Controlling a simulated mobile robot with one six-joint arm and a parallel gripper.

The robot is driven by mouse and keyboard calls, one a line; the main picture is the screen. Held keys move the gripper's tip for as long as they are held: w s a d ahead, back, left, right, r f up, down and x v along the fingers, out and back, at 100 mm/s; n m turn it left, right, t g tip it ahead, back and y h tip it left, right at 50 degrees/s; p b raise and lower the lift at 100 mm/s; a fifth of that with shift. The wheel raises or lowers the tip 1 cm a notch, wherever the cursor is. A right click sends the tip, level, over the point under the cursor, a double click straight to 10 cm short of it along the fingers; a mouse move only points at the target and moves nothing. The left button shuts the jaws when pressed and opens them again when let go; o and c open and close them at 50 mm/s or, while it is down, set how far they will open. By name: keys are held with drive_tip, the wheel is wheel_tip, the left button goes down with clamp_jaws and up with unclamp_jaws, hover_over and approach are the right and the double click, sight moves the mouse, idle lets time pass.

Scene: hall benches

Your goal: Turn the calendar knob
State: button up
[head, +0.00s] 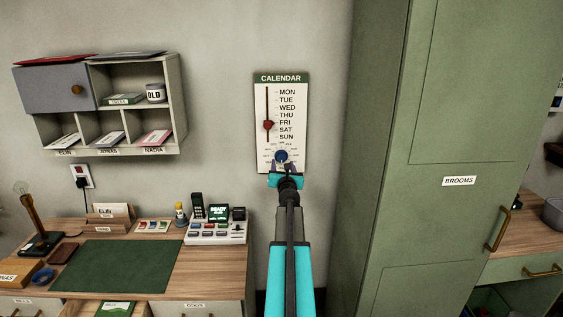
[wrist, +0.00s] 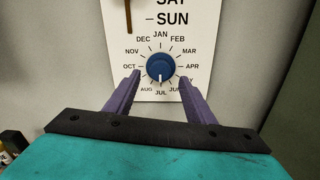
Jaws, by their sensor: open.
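The calendar (head: 288,110) is a white panel with a green header, fixed to the wall in the head view. A red slider (head: 268,125) sits on its day scale, near FRI and SAT. The blue knob (wrist: 160,67) is at the panel's bottom, ringed by month names. Its white mark points down, towards JUL. In the head view the knob (head: 282,156) shows just above my gripper. My gripper (wrist: 160,80) is open, its two purple fingers at the left and right of the knob, with gaps to it. I cannot tell how far their tips are from the panel.
A green BROOMS cabinet (head: 459,181) stands close at the right. A wall shelf (head: 175,105) with letter slots hangs at the left. Below it is a desk (head: 215,265) with a lamp, a green mat and a button console (head: 216,232). The wall around the calendar is bare.

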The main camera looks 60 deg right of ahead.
sight(281, 159)
drive_tip(key=shift+x, duration=2.25)
drive_tip(key=shift+c, duration=0.4)
drive_tip(key=c, duration=1)
